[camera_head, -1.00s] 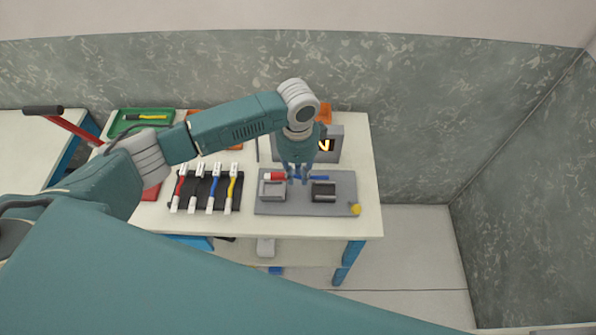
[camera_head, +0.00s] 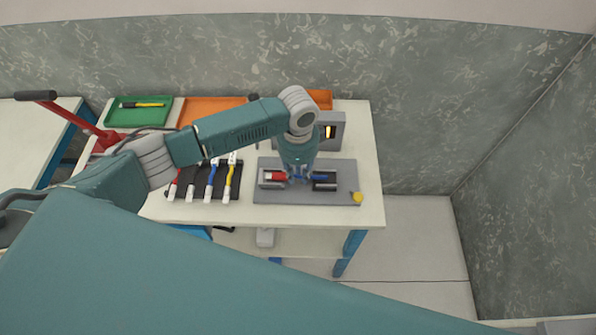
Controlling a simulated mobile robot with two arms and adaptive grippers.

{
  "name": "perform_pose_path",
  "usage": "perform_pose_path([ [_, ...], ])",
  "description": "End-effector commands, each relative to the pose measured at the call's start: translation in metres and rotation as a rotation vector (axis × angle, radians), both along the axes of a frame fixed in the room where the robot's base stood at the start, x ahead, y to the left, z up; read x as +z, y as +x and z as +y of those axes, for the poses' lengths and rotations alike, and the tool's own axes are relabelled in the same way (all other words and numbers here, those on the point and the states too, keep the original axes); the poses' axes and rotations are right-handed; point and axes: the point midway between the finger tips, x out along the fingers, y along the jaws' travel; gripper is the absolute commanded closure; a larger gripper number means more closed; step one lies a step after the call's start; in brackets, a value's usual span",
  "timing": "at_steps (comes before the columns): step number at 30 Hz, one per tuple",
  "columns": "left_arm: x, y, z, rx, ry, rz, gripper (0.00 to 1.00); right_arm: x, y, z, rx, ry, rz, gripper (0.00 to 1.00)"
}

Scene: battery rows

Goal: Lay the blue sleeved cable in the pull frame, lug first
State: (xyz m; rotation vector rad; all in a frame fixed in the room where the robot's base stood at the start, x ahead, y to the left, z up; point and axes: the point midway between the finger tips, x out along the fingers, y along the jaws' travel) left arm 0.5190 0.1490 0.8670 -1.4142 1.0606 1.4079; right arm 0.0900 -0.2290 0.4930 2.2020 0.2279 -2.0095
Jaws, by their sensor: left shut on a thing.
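The pull frame (camera_head: 335,197) is a grey plate with two raised blocks and a yellow knob at its right corner, on the table's right part. My left gripper (camera_head: 299,179) is over the middle of it, pointing down. It is shut on the blue sleeved cable (camera_head: 320,178), which lies crosswise. The cable's red end (camera_head: 276,177) is at the left block and its blue part reaches the right block. I cannot tell whether it rests in the blocks or is just above. The fingers hide the cable's middle. My right gripper is not in view.
A black rack (camera_head: 203,191) with several coloured cables lies left of the frame. A grey box (camera_head: 337,131) with a lit opening stands behind it. A green tray (camera_head: 115,119) and an orange tray (camera_head: 205,107) are at the back. A red-handled tool (camera_head: 75,122) is at left.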

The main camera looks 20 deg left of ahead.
Motion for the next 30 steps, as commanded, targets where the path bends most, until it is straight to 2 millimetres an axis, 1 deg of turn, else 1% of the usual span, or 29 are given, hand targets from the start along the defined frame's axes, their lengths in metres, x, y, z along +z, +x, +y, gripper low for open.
perform_pose_path([
  [10, -0.001, 0.000, 0.000, 0.000, 0.000, 0.000, 1.00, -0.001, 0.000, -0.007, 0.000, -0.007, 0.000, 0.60],
  [11, -0.001, 0.000, 0.000, 0.000, 0.000, 0.000, 0.74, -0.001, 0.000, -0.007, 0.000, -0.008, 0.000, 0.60],
  [12, -0.001, 0.000, 0.000, 0.000, 0.000, 0.000, 0.67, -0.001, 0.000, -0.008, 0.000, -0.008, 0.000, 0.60],
  [14, -0.001, 0.000, 0.000, 0.000, 0.000, 0.000, 0.56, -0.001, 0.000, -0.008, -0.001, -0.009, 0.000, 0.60],
  [21, -0.001, 0.000, 0.000, 0.000, 0.001, 0.000, 0.56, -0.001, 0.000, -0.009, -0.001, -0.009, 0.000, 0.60],
  [24, 0.002, 0.000, 0.000, 0.000, 0.000, -0.001, 0.56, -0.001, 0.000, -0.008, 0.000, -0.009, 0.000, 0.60],
  [26, 0.007, 0.000, 0.000, 0.000, 0.000, -0.001, 0.56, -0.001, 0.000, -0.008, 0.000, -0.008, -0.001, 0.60],
  [29, 0.023, 0.001, 0.000, 0.001, 0.000, -0.003, 0.56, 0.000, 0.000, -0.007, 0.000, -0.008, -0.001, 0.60],
  [30, 0.031, 0.001, 0.001, 0.000, -0.001, -0.005, 0.56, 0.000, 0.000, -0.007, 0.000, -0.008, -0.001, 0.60],
])
